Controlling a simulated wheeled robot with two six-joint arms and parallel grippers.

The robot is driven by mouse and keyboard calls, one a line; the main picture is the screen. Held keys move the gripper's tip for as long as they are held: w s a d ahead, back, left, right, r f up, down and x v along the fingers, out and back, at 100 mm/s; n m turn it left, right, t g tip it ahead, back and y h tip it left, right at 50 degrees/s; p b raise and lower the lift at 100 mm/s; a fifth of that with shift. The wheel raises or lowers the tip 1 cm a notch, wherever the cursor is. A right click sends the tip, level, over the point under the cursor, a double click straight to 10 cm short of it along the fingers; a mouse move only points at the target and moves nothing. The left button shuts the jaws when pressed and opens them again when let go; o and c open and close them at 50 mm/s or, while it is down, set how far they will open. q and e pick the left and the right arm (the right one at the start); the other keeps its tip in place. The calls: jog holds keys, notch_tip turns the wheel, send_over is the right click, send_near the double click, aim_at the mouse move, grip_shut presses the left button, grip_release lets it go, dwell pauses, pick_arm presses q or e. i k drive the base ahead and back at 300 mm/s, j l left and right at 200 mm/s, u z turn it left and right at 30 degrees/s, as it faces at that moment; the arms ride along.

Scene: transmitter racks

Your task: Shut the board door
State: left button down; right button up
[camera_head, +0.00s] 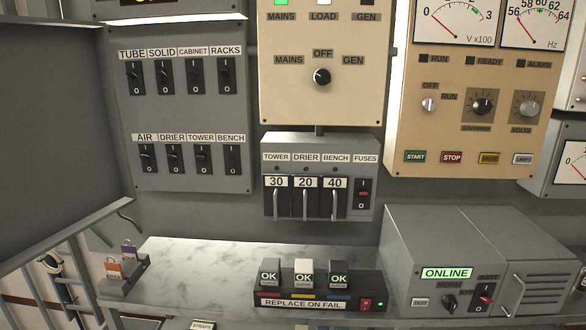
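The grey switch board (190,110) is on the wall at the upper left. It carries two rows of black switches, labelled TUBE, SOLID, CABINET, RACKS above and AIR, DRIER, TOWER, BENCH below. A large dark grey panel (55,115) stands out from the board's left side towards me. It looks like the board door, standing open, with its lighter bottom edge slanting down to the left. Its outer part runs out of the picture, and no handle shows on it. Neither of my grippers is in view.
A marbled bench top (210,265) runs below the board, with a REPLACE ON FAIL unit (318,303) on it. A grey ONLINE box (445,250) is at the right. A rail (65,245) and small tagged items (115,271) are at the lower left.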

aim_at(65, 167)
jog(key=i+j+z, duration=0.2)
jog(key=j, duration=0.7)
jog(key=i+j+z, duration=0.1)
jog(key=j+z, duration=0.15)
jog(key=j, duration=0.65)
jog(key=j+z, duration=0.2)
jog(key=j, duration=0.7)
jog(key=j+z, duration=0.25)
jog(key=j, duration=0.65)
jog(key=k+j+z, duration=0.2)
jog(key=j, duration=0.7)
jog(key=k+j, duration=0.1)
jog(key=j, duration=0.25)
jog(key=k+j+z, duration=0.15)
jog(key=j, duration=0.2)
